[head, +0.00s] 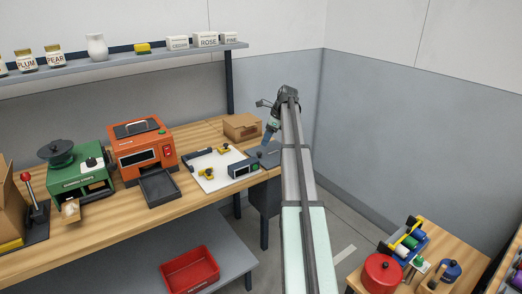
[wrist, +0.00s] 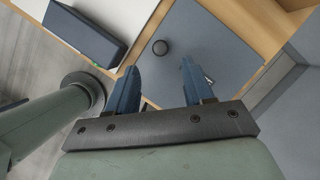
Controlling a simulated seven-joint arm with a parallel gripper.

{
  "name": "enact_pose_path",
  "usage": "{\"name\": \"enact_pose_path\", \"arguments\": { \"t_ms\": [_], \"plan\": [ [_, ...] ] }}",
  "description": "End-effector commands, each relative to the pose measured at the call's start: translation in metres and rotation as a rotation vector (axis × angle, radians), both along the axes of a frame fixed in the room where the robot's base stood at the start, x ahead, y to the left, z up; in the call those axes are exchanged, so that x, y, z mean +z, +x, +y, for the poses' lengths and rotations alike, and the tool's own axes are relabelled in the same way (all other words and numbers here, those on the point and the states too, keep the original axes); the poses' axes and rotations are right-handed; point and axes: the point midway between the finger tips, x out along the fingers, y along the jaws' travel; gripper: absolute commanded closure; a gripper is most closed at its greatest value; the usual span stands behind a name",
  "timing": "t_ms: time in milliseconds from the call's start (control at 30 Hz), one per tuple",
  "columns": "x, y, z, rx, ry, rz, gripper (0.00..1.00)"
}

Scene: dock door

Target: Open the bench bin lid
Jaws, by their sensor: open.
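In the head view the lid (head: 270,154) lies at the right end of the bench, partly hidden by my arm, and looks closed. The grey bin body (head: 264,198) hangs below it. My gripper (wrist: 157,82) is open and empty above the lid. In the head view my gripper (head: 269,136) is small and angled down.
A dark box-shaped device (head: 243,170) with a green button sits just left of the lid. A cardboard box (head: 241,127) stands behind it. A white board (head: 214,168) with yellow clamps, an orange machine (head: 143,150) and a green machine (head: 78,170) stand farther left.

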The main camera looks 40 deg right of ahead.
Motion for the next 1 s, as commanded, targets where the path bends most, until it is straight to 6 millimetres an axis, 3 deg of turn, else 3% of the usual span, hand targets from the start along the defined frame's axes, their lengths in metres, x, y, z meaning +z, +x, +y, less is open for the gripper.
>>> {"name": "enact_pose_path", "arguments": {
  "t_ms": [200, 433, 867, 1000],
  "plan": [
    [-0.035, 0.01, 0.011, 0.002, 0.0, 0.002, 0.48],
    [-0.057, 0.016, 0.016, 0.001, -0.001, 0.0, 0.48],
    [-0.064, 0.019, 0.018, 0.001, -0.002, 0.0, 0.48],
    [-0.064, 0.019, 0.018, 0.001, -0.002, 0.0, 0.6]
  ]
}}
